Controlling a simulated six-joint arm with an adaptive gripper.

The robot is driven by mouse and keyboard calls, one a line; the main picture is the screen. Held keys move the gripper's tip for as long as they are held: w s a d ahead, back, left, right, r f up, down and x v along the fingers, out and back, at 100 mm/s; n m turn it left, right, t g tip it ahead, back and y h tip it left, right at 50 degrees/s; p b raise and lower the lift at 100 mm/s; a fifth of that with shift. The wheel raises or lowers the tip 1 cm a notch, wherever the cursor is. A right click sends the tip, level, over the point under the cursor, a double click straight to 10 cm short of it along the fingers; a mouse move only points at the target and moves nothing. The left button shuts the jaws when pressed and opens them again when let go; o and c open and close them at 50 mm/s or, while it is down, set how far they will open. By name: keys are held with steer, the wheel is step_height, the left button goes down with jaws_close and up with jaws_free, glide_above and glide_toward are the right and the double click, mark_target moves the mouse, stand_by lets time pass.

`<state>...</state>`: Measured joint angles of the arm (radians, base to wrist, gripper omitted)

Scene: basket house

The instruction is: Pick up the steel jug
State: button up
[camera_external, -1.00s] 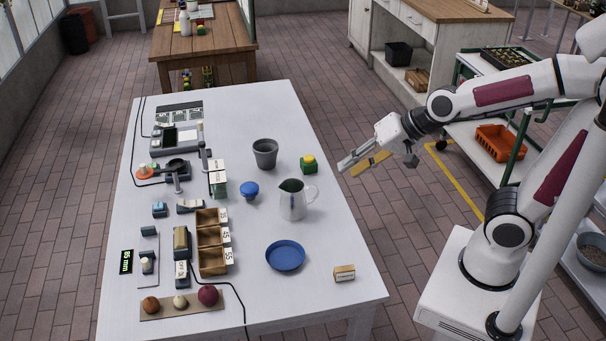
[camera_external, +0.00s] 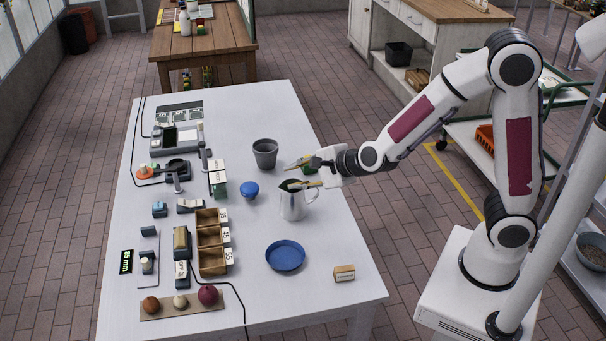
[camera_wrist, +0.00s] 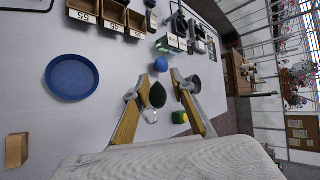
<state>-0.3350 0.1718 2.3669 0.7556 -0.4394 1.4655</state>
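The steel jug (camera_external: 291,207) stands upright on the white table, with its handle on the right in the external view. In the wrist view the jug's dark mouth (camera_wrist: 157,96) shows between the fingers, with the handle toward the palm. My gripper (camera_external: 290,178) is open and empty. It reaches in from the right, just above the jug's rim in the external view, where one finger overlaps the mouth. In the wrist view the fingers (camera_wrist: 156,84) spread to either side of the jug; I cannot tell whether they touch it.
A grey cup (camera_external: 265,154) stands behind the jug. A green block with a yellow top (camera_wrist: 180,117) is partly hidden by my gripper in the external view. A blue knob-like object (camera_external: 249,190) is left of the jug, and a blue plate (camera_external: 285,256) lies in front.

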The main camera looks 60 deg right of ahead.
mark_target(299, 198)
steer(key=s+d+f+m+h, duration=0.1)
steer(key=d+f+m+h, duration=0.1)
steer(key=f+m+h, duration=0.2)
steer(key=s+d+f+m+t+h, duration=0.1)
steer(key=d+f+m+h, duration=0.2)
steer(key=f+m+h, duration=0.1)
steer(key=s+d+f+m+h, duration=0.2)
steer(key=f+m, duration=0.3)
steer(key=m, duration=0.3)
steer(key=shift+s+d+f+t+h, duration=0.15)
steer(key=shift+d+t+h, duration=0.25)
steer(key=shift+h, duration=0.5)
steer(key=shift+s+f, duration=0.1)
steer(key=shift+f, duration=0.55)
steer(key=shift+d, duration=0.1)
steer(key=shift+x, duration=1.3)
steer(key=shift+x, duration=2.6)
